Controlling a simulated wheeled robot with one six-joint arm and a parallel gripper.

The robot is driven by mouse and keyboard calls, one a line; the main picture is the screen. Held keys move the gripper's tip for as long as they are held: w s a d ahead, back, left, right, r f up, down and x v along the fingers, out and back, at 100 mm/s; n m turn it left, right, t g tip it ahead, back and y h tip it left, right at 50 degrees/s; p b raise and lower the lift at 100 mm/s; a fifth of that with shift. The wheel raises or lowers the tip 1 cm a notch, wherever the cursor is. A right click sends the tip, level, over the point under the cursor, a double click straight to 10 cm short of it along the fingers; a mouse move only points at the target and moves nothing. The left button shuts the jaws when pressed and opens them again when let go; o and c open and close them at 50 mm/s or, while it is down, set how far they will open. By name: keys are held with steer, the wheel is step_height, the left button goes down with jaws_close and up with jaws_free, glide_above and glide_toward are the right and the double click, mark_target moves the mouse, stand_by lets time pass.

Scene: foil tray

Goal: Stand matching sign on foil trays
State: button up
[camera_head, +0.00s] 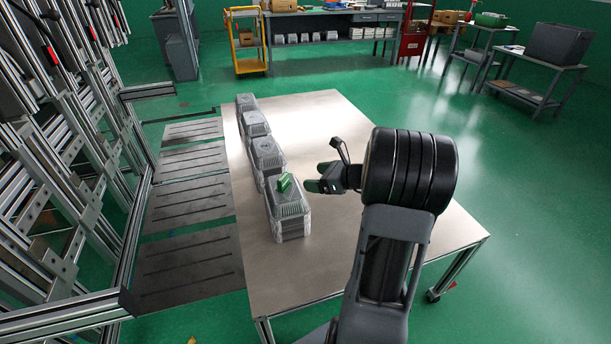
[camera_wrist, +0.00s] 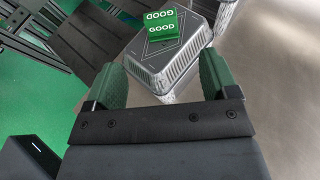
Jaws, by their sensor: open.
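Several foil trays stand in a row along the left side of the metal table. The nearest foil tray (camera_head: 289,215) has a green sign (camera_head: 285,182) standing on its top. In the wrist view the sign (camera_wrist: 162,27) reads "GOOD" in white and stands on the tray's top (camera_wrist: 178,58). The other trays, such as the second tray (camera_head: 267,155) and the third tray (camera_head: 256,124), show no sign on top. My gripper (camera_head: 316,178) is open and empty, just right of the nearest tray. In the wrist view its green fingertips (camera_wrist: 162,80) are apart, with the tray beyond them.
The bare metal table (camera_head: 325,120) is clear to the right of the trays. Dark slotted plates (camera_head: 190,205) lie left of the table beside a metal frame rack (camera_head: 60,180). A yellow cart (camera_head: 247,45) and workbenches stand far behind.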

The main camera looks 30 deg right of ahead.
steer(key=s+a+r+n+g, duration=0.1)
steer(key=s+a+n+g, duration=0.3)
steer(key=a+n, duration=0.25)
steer(key=s+a+n+g, duration=0.3)
steer(key=a+n, duration=0.3)
steer(key=a, duration=0.1)
steer(key=s+a+r+n+g+h, duration=0.1)
steer(key=s+a+n+h, duration=0.3)
steer(key=n, duration=1.3)
steer(key=s+h, duration=0.3)
steer(key=s, duration=0.3)
steer(key=shift+r+g, duration=0.15)
steer(key=shift+g, duration=0.15)
steer(key=shift+s, duration=0.1)
